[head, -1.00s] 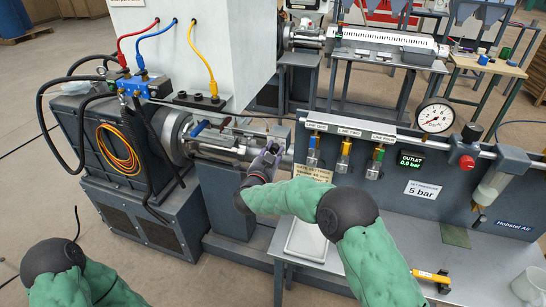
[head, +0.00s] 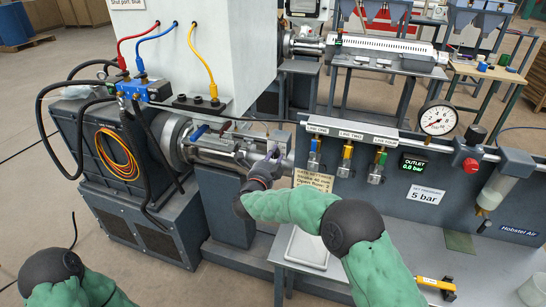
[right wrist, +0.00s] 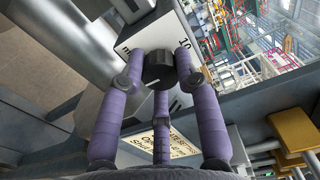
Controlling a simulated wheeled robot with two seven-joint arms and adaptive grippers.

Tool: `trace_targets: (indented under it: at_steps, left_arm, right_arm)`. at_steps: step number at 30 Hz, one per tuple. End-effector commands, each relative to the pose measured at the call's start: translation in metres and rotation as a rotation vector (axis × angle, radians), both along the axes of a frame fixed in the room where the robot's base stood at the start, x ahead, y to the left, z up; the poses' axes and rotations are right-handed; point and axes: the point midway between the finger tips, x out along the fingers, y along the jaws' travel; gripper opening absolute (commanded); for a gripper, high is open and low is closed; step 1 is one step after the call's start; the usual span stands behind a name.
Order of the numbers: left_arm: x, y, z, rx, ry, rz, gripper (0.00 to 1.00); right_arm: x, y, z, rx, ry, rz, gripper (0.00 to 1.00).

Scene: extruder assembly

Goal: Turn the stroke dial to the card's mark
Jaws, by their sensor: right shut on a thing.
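The stroke dial is a dark round knob (right wrist: 158,68) on a pale plate with a printed scale (right wrist: 183,42), where a "10" can be read in the right wrist view. My right gripper (right wrist: 160,72) has its purple fingers shut around the knob. In the head view my right gripper (head: 266,165) is at the right end of the metal cylinder assembly (head: 222,149), and it hides most of the dial. The card (head: 313,180) with gate settings is just right of it, partly covered by my arm; the right wrist view also shows it (right wrist: 170,143). My left gripper is out of view.
An air panel (head: 420,190) with a gauge (head: 437,119) and three coloured valves stands to the right. A white tray (head: 306,247) lies on the bench below. Hoses (head: 127,160) hang at the left.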

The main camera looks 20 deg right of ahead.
Motion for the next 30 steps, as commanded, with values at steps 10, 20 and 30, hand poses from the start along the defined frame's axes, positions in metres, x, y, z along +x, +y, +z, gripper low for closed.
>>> trace_targets:
  at_steps: [10,20,30]
  left_arm:
    - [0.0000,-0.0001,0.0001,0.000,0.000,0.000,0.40]
    - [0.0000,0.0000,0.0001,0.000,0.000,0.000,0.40]
    - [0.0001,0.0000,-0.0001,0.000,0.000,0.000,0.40]
  right_arm:
    - [0.0003,-0.0051,0.0070,0.016,-0.024,-0.012,0.00]
    - [0.0000,-0.0045,0.0049,0.015,-0.020,-0.010,0.55]
    - [-0.0048,0.0020,0.0016,0.014,-0.012,-0.003,0.55]
